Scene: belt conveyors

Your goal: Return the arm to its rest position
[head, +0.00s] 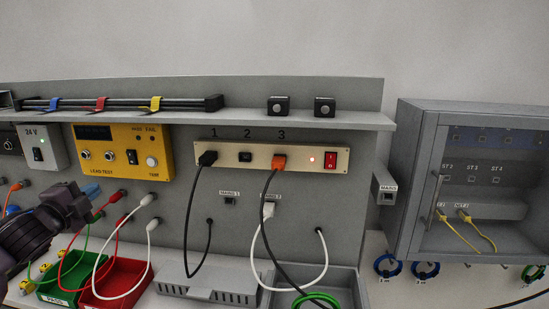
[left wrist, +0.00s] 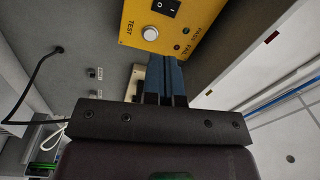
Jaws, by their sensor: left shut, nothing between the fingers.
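My left arm comes in from the left edge of the head view. Its gripper (head: 91,192) is in front of the grey back panel (head: 205,250), below the yellow lead tester (head: 124,150). Its blue fingers are together with nothing between them, and they also show in the left wrist view (left wrist: 166,72). There the tester's yellow face (left wrist: 172,32) is beyond the fingertips, and I cannot tell the gap. My right gripper is not in view.
Red, green and white leads hang near the gripper, over a green bin (head: 62,286) and a red bin (head: 116,279). A power strip (head: 270,158) with black and orange plugs is to the right. A grey cabinet (head: 410,180) stands far right.

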